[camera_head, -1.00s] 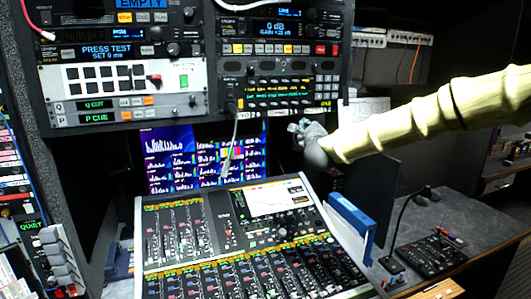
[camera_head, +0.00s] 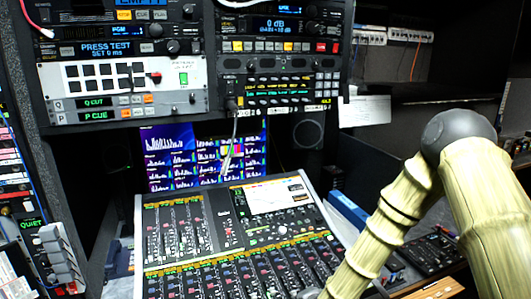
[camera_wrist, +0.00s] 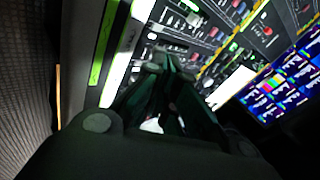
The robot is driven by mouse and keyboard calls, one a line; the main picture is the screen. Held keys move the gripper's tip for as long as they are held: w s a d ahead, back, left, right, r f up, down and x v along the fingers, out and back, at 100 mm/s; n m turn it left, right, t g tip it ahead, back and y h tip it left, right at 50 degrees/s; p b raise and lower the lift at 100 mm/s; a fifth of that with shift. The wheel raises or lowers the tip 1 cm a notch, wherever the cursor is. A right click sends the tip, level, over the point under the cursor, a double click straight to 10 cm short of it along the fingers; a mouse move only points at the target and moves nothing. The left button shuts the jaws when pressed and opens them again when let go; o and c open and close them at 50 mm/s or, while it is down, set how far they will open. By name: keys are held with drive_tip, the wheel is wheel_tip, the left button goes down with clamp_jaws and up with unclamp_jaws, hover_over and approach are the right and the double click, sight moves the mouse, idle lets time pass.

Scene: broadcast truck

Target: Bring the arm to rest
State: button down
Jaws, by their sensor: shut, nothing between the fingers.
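My gripper (camera_wrist: 165,70) shows in the wrist view as dark fingers drawn together, shut with nothing between them. Behind its fingertips lies the mixing console, tilted in that view; I cannot tell the exact distance between them. In the head view my pale, ribbed arm is bent at a dark round joint at the right, and its forearm runs down to the bottom edge. My gripper is outside the head view.
The mixing console (camera_head: 215,235) fills the front middle, with a lit monitor (camera_head: 205,155) behind it. A rack of audio units (camera_head: 280,50) stands above. A blue binder (camera_head: 345,210) and a black control panel (camera_head: 432,255) lie to the right, close to my arm in the picture.

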drive_tip(key=s+d+f+n+g, duration=0.2)
drive_tip(key=s+f+n+g, duration=0.15)
drive_tip(key=s+f, duration=0.75)
drive_tip(key=s+d+f+n+g+h, duration=0.1)
drive_tip(key=s+d+f+n+g, duration=0.15)
drive_tip(key=s, duration=0.85)
drive_tip(key=s+d+f+n+g, duration=0.1)
drive_tip(key=s+d+n, duration=0.25)
drive_tip(key=s, duration=0.75)
drive_tip(key=s+d+f+n+g+h, duration=0.1)
drive_tip(key=s+d+f+n+g, duration=0.15)
drive_tip(key=s, duration=0.75)
wheel_tip(320, 180, down, 10)
drive_tip(key=b, duration=1)
drive_tip(key=shift+d+r, duration=0.15)
drive_tip(key=shift+d, duration=0.05)
